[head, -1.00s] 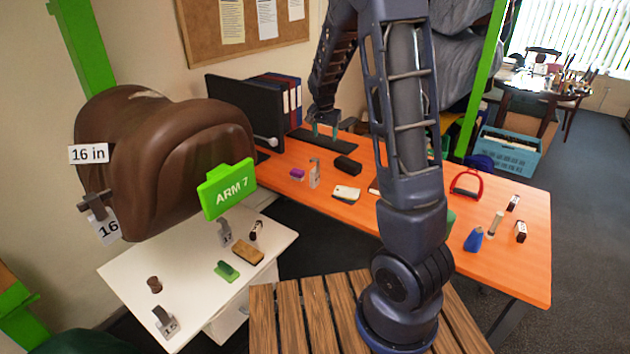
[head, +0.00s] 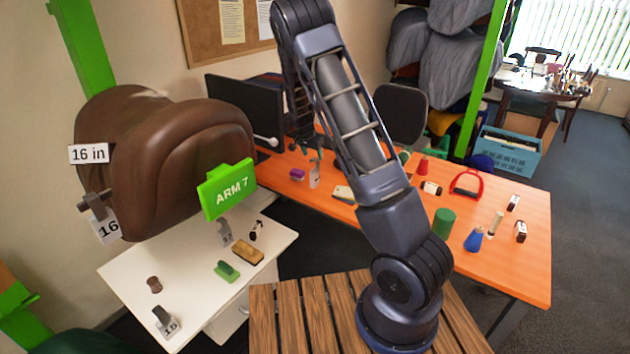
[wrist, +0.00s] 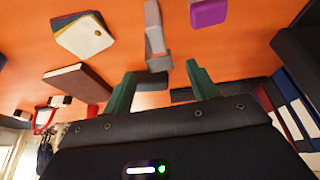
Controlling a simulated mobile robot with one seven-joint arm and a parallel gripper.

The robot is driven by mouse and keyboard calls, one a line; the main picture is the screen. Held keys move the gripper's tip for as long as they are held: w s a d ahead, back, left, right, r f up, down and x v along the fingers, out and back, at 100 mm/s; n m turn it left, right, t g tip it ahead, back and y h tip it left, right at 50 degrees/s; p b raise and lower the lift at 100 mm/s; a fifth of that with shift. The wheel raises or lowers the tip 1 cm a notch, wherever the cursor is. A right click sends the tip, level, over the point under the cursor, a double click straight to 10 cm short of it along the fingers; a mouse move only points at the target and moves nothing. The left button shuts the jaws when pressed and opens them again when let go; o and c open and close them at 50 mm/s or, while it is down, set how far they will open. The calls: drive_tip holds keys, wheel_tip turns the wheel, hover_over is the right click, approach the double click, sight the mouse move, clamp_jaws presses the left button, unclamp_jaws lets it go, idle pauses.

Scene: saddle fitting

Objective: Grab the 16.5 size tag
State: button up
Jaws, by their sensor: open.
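A grey metal tag (head: 315,174) stands on the orange desk (head: 400,215); its number cannot be read. It also shows in the wrist view (wrist: 154,30), ahead of my gripper (wrist: 160,85) and roughly in line with the gap between its green fingertips. My gripper is open, with nothing held. In the head view my gripper (head: 309,152) is just behind and above the grey tag. Two similar grey tags, one marked 15 (head: 164,322) and one that seems marked 17 (head: 225,235), stand on the white table. No tag legibly reads 16.5.
A purple block (head: 297,174) is close beside the grey tag. A notepad stack (head: 344,194) and, in the wrist view, a brown box (wrist: 77,82) are on its other side. The monitor (head: 246,105) and binders (wrist: 290,105) are near. A brown saddle (head: 180,165) overhangs the white table (head: 130,265).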

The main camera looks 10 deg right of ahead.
sight(315, 159)
drive_tip(key=shift+x, duration=3.55)
drive_tip(key=shift+r, duration=0.1)
drive_tip(key=shift+c, duration=0.2)
clamp_jaws()
drive_tip(key=shift+r, duration=0.1)
